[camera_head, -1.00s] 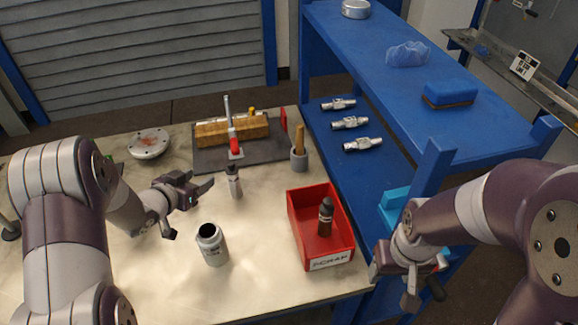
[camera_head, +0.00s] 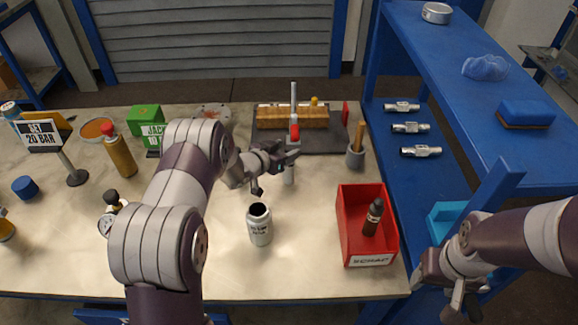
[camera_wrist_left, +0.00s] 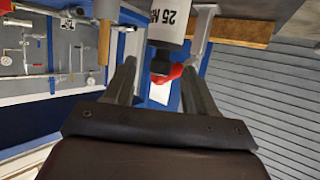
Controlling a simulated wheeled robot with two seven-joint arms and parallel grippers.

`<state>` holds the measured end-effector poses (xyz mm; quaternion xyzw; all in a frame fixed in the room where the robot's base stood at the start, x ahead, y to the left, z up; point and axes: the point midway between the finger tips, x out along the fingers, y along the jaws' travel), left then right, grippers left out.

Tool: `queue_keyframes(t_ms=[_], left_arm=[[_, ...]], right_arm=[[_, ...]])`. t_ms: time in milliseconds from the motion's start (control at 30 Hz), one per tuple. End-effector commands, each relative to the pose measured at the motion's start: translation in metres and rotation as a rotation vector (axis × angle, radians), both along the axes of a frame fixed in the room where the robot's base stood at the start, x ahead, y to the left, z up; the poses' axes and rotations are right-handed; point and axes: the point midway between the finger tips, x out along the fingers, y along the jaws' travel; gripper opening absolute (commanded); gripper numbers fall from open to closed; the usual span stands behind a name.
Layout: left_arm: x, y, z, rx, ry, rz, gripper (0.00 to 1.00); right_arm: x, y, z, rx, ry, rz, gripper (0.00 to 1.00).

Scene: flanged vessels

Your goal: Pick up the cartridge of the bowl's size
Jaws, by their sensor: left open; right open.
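A slim white cylinder with a dark cap (camera_head: 289,174) stands upright on the bench; I take it for a cartridge. In the left wrist view its label (camera_wrist_left: 169,18) reads "25 M…" upside down, the rest cut off. My left gripper (camera_head: 276,172) is open, its fingers pointing at this cylinder; the wrist view shows the open fingers (camera_wrist_left: 160,85) with the cylinder beyond, not gripped. A grey open-topped vessel (camera_head: 260,229), perhaps the bowl, stands nearer the front; its print is too small to read. My right gripper (camera_head: 462,304) is open and empty at the lower right.
A red scrap bin (camera_head: 350,222) holding a dark bottle (camera_head: 373,217) stands right of the vessel. Behind are a wooden block (camera_head: 275,117), a post with a red part (camera_head: 294,130) and a grey cup with a wooden handle (camera_head: 355,157). Several silver fittings (camera_head: 410,128) lie on the blue shelf.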

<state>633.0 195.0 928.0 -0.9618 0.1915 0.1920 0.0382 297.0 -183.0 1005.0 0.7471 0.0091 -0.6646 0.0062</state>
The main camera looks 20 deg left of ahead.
Motion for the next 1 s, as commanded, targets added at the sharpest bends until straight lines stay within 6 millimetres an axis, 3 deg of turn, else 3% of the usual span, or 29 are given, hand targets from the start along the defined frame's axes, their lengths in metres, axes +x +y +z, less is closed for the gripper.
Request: queue_keyframes(t_ms=[33, 100, 200, 567, 800, 1000], left_arm=[[0.000, 0.000, 0.000, 0.000, 0.000, 0.000, 0.49], [0.000, 0.000, 0.000, 0.000, 0.000, 0.000, 0.26], [0.000, 0.000, 0.000, 0.000, 0.000, 0.000, 0.00], [0.000, 0.000, 0.005, 0.000, -0.001, 0.000, 0.00], [0.000, 0.000, 0.045, 0.002, -0.005, -0.001, 0.00], [-0.023, -0.045, 0.069, 0.000, -0.004, -0.005, 0.00]], right_arm=[[0.000, 0.000, 0.000, 0.000, 0.000, 0.000, 0.59], [0.000, 0.000, 0.000, 0.000, 0.000, 0.000, 0.59], [0.000, 0.000, 0.000, 0.000, 0.000, 0.000, 0.59], [0.000, 0.000, -0.001, 0.000, 0.000, 0.000, 0.59], [0.000, 0.000, -0.005, 0.000, 0.000, 0.000, 0.59], [0.000, 0.000, -0.013, 0.000, 0.000, 0.000, 0.59]])
